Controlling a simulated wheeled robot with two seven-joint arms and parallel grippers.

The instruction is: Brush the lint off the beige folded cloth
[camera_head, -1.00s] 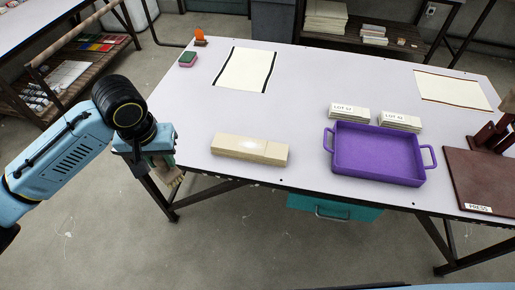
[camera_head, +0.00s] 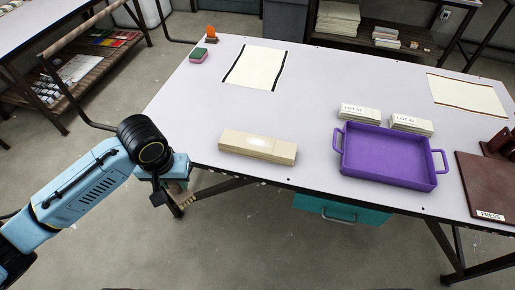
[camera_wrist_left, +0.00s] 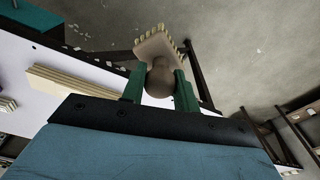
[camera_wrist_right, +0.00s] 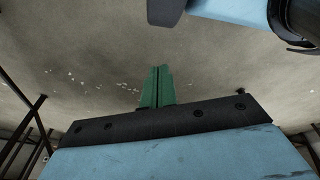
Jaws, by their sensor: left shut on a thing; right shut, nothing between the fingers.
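The beige folded cloth (camera_head: 257,147) lies flat near the front edge of the table, with a pale patch on its top. It also shows in the left wrist view (camera_wrist_left: 75,90). My left gripper (camera_head: 178,190) is left of the cloth, off the table's front left edge. In the left wrist view its green fingers (camera_wrist_left: 160,85) are shut on the round handle of a wooden brush (camera_wrist_left: 158,45), bristles pointing away. My right gripper (camera_wrist_right: 156,87) shows only in the right wrist view, its green fingers shut together and empty, over the floor.
A purple tray (camera_head: 390,158) stands right of the cloth, with labelled stacks (camera_head: 360,113) behind it. A brown press board (camera_head: 485,185) is at the far right. A sponge (camera_head: 198,55) and a black-edged sheet (camera_head: 254,67) lie at the back left. The table between is clear.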

